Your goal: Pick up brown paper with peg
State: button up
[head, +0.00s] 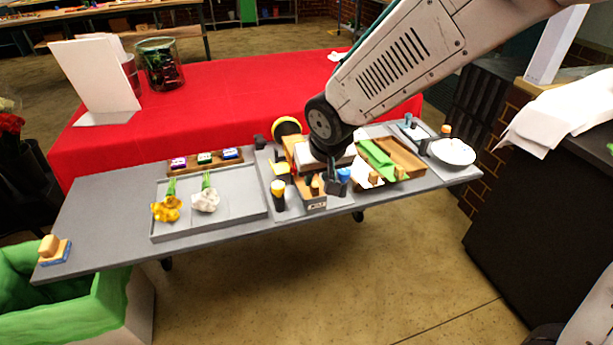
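A brown sheet or board (407,158), probably the brown paper, lies at the right part of the grey table beside a green strip (376,158). Small tan wooden pegs stand at the front edge of this group, one below the green strip (374,179) and one below the brown piece (399,173). My gripper (329,184) hangs left of them, over a cluttered box area at the table's middle. It is small, dark and partly hidden by my wrist. I cannot tell whether its fingers are open or hold anything.
A grey tray (228,219) holds a yellow flower (166,209) and a white flower (206,198). A dark cup with a yellow top (278,195) stands near the gripper. A white bowl (453,152) sits at the right end. The table's left part is mostly clear.

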aim_at(314, 183)
jog(key=x, duration=0.5)
jog(key=shift+w, duration=0.25)
jog(key=shift+r, duration=0.1)
grip_shut()
jog(key=shift+r, duration=0.1)
